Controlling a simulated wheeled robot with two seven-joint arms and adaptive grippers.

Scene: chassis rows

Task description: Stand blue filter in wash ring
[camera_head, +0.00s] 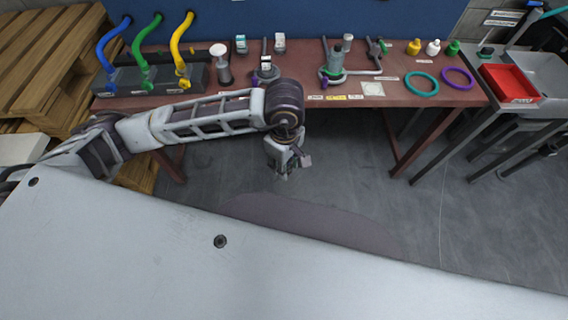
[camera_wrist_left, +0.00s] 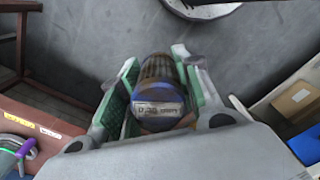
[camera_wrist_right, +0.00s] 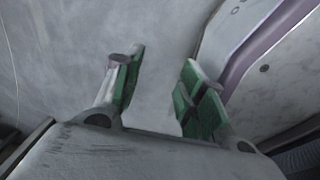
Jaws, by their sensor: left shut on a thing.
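My left gripper (camera_head: 288,168) hangs in front of the bench, over the grey floor. In the left wrist view it is shut on the blue filter (camera_wrist_left: 158,98), a dark ribbed cylinder with a blue band and a printed label, held between green finger pads. A teal ring (camera_head: 407,84) and a purple ring (camera_head: 445,77) lie flat at the right of the bench; I cannot tell which, if either, is the wash ring. My right gripper (camera_wrist_right: 160,80) is open and empty in the right wrist view, and is out of the head view.
The red-brown bench (camera_head: 300,88) carries hoses in a dark block (camera_head: 150,83) at left, small fixtures in the middle and small coloured bottles (camera_head: 433,48) at right. A red tray (camera_head: 510,82) stands beside it at right. Wooden pallets (camera_head: 50,50) are at left.

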